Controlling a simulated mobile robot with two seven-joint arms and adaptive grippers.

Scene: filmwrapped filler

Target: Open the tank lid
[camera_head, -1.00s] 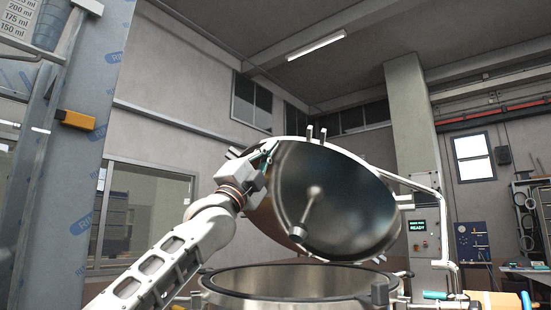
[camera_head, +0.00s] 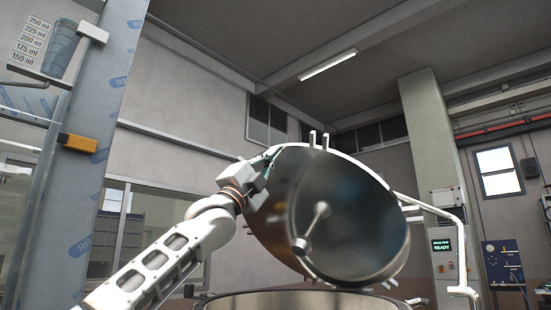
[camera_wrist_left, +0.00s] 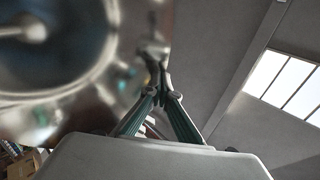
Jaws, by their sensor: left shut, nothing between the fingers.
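The tank lid (camera_head: 350,222) is a large round metal disc, tilted steeply up above the tank, with its shiny underside and a central rod facing me. The tank (camera_head: 290,303) shows only its rim at the bottom of the head view. My left gripper (camera_head: 268,160) is at the lid's upper left edge, with its fingers shut and nothing between them. In the left wrist view the gripper (camera_wrist_left: 158,82) has its green-sided fingers together next to the lid's blurred rim (camera_wrist_left: 100,90). Whether the fingertips touch the rim I cannot tell. My right gripper is not in view.
A white bent pipe (camera_head: 462,240) and a control box with a READY display (camera_head: 441,246) stand right of the lid. A film-wrapped column with an orange box (camera_head: 78,143) stands at the left. The space above the lid is clear.

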